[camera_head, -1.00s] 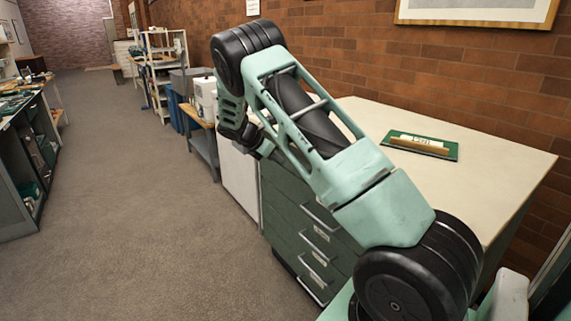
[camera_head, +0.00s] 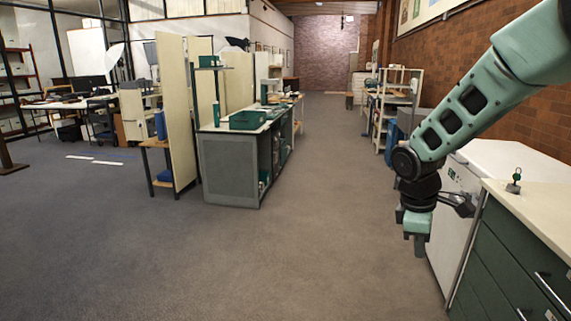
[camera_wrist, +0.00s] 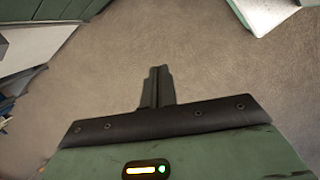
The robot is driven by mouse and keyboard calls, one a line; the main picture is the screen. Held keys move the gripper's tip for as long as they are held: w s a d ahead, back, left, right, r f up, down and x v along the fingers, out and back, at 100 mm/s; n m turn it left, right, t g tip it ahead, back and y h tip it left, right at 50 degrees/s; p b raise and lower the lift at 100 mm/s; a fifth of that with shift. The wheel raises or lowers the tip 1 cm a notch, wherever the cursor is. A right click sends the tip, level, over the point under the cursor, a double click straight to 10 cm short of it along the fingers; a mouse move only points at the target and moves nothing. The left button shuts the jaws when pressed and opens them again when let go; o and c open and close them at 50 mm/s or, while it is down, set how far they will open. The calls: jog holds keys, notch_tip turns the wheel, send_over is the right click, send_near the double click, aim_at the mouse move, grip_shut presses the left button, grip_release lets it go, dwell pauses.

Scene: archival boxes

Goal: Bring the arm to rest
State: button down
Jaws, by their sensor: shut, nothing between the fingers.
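My gripper (camera_head: 418,243) hangs from the bent arm at the right of the head view, pointing down over the floor. It is beside the white cabinet and the green drawer unit. In the wrist view my gripper (camera_wrist: 158,88) has its fingers together in the middle, with bare floor around them and nothing held.
The green drawer unit (camera_head: 500,259) with a pale top stands at the right, close to my arm. A white cabinet (camera_head: 455,196) is just behind my gripper. A grey workbench (camera_head: 229,168) stands at centre left. The carpet floor (camera_head: 290,240) between is clear.

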jog(key=s+a+r+m+y+p, duration=0.1)
jog(key=s+a+r, duration=0.2)
jog(key=s+a, duration=0.4)
jog(key=s+a+r+m+y+p, duration=0.1)
jog(key=s+a+r, duration=0.2)
jog(key=s+a, duration=0.35)
jog(key=s+a+r+m+y+p, duration=0.1)
jog(key=s+a, duration=0.2)
jog(key=s, duration=1.1)
jog(key=shift+s+a+m, duration=0.15)
jog(key=shift+m, duration=0.15)
